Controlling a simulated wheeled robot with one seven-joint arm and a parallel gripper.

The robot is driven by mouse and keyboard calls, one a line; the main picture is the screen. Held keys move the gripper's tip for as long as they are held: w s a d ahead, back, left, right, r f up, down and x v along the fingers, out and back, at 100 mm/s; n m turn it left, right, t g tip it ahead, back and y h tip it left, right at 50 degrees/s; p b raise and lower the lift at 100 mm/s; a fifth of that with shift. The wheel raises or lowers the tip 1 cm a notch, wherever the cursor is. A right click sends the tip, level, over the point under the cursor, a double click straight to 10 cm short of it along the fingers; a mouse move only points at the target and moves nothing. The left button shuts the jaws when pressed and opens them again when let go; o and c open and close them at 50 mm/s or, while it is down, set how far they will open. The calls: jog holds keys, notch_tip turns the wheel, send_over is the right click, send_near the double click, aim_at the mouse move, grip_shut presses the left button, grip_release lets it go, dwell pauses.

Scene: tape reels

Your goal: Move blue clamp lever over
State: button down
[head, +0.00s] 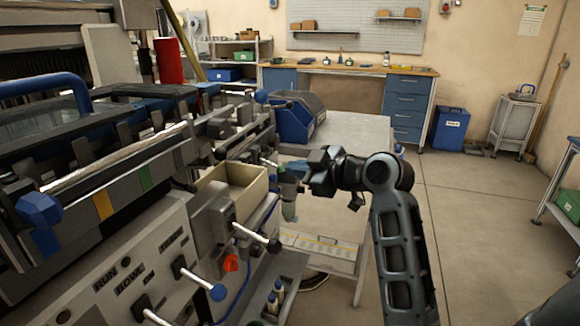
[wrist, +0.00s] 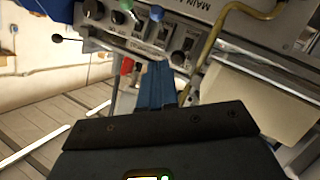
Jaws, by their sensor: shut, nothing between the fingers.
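My gripper (head: 290,168) is in front of the right end of the big machine in the head view, pointing left toward it. Its blue fingers (wrist: 157,80) are shut with nothing between them in the wrist view. A small blue-tipped lever (wrist: 156,14) stands on the labelled panel beyond the fingertips, apart from them. In the head view, a blue-ended lever (head: 217,292) sticks out of the machine's front panel, and a large blue knob (head: 38,208) is at the far left. I cannot tell which of these is the clamp lever.
A beige bin (head: 245,184) sits on the machine just left of my gripper. A dark-tipped lever (head: 273,245) juts out below it. A grey table (head: 350,128) with a blue device (head: 297,118) stands behind. The floor to the right is mostly clear.

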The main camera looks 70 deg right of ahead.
jog(key=s+a, duration=0.2)
jog(key=s, duration=0.4)
jog(key=shift+r, duration=0.4)
jog(key=s+a+f+m+g+p, duration=0.1)
jog(key=a+f+m+p, duration=0.1)
jog(key=a+f, duration=0.45)
jog(key=s+a+f+m+p, duration=0.1)
jog(key=a+f+m+p, duration=0.15)
jog(key=a, duration=0.65)
jog(key=s+a+r+n+t+y+p, duration=0.1)
jog(key=s+a+r+y, duration=0.1)
jog(key=s+a, duration=0.5)
jog(key=s+a+r+n+y+p, duration=0.1)
jog(key=s+a+r+y, duration=0.1)
jog(key=s+a, duration=0.5)
jog(key=a, duration=0.3)
jog(key=shift+s+r+t+y, duration=0.15)
jog(key=shift+s+t+y, duration=0.25)
